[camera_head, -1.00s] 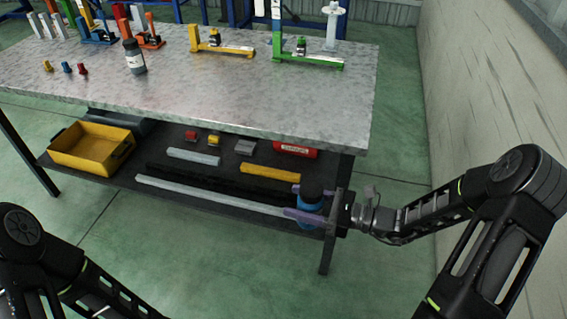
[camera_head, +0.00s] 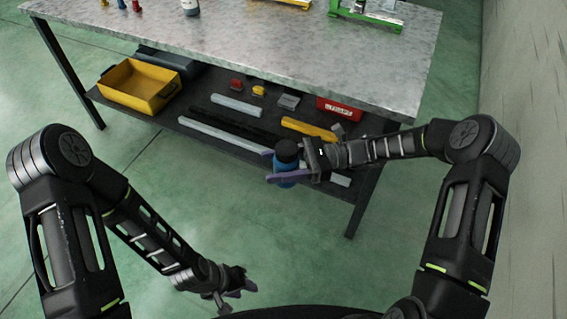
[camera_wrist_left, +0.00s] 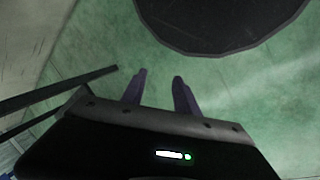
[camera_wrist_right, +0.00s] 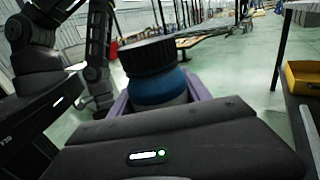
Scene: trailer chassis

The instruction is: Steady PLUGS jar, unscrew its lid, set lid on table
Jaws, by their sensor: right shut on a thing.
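A blue jar with a black lid (camera_head: 287,148) is in my right gripper (camera_head: 274,166), in front of the table's lower shelf. No label is readable on it. In the right wrist view the jar's blue body (camera_wrist_right: 158,90) is between the purple fingers, upright or slightly tilted, lid (camera_wrist_right: 148,56) on top. My left gripper (camera_head: 243,286) is low at the front, apart from the jar, over the floor. In the left wrist view its two fingers (camera_wrist_left: 160,86) are spread with nothing between them. The metal table top (camera_head: 300,65) is above and behind the jar.
The lower shelf holds a yellow bin (camera_head: 135,88), a red box (camera_head: 340,109), a yellow bar (camera_head: 308,130) and pale bars. A grey jar (camera_head: 190,8) and coloured parts stand towards the table's back. The front of the table top is clear. A wall is at right.

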